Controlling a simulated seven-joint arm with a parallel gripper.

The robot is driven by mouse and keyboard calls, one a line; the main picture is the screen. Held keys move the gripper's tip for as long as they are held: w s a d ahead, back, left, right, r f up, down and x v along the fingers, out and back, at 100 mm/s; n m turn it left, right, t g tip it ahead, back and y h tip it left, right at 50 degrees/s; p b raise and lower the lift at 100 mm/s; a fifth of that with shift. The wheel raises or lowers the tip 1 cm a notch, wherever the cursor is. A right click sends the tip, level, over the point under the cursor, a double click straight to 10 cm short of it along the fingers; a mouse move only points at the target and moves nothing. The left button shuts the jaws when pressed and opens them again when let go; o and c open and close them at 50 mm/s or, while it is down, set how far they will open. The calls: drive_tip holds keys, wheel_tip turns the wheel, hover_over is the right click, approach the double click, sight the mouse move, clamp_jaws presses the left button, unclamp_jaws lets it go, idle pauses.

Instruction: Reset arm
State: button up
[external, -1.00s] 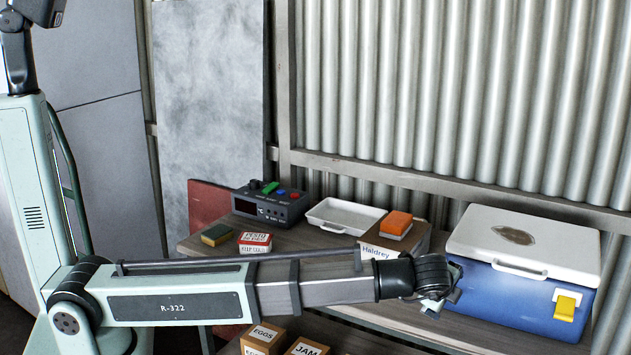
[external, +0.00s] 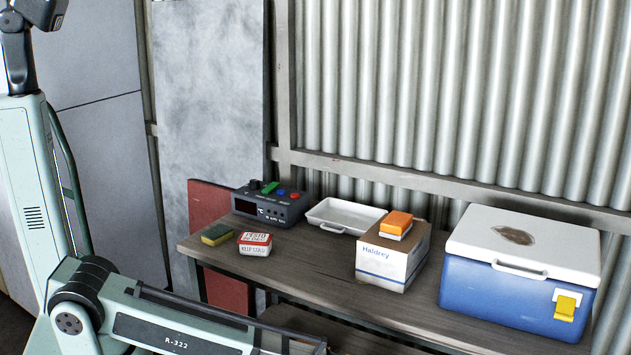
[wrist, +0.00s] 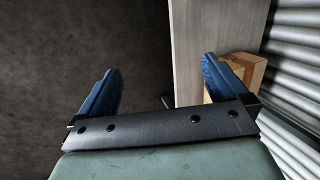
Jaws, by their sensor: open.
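In the wrist view my gripper (wrist: 160,92) has its two blue fingers wide apart, with nothing between them. Below it show the dark floor on the left and a pale wooden surface on the right. A cardboard box (wrist: 248,78) is partly hidden behind the right finger. In the external view my arm slopes down to the lower right, and my gripper is out of frame below the picture's bottom edge.
The shelf (external: 330,272) holds a control unit (external: 270,204), a sponge (external: 216,234), a red-and-white tub (external: 255,243), a white tray (external: 345,215), an orange-and-white block (external: 397,224) on a Haldrey box (external: 385,262), and a blue cooler (external: 515,290). The shelf's front middle is clear.

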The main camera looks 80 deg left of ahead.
drive_tip(key=s+a+f+n+g+h, duration=0.1)
drive_tip(key=s+f, duration=0.4)
drive_tip(key=s, duration=0.7)
drive_tip(key=s+a+f+n+g+h, duration=0.1)
drive_tip(key=s+f+n+g, duration=0.3)
drive_tip(key=s, duration=0.9)
drive_tip(key=s+a+f+n+g+h, duration=0.1)
drive_tip(key=s+f, duration=0.5)
drive_tip(key=s, duration=0.7)
drive_tip(key=shift+a+n+g+h, duration=0.3)
drive_tip(key=shift+a+n+g, duration=0.65)
drive_tip(key=shift+g, duration=0.25)
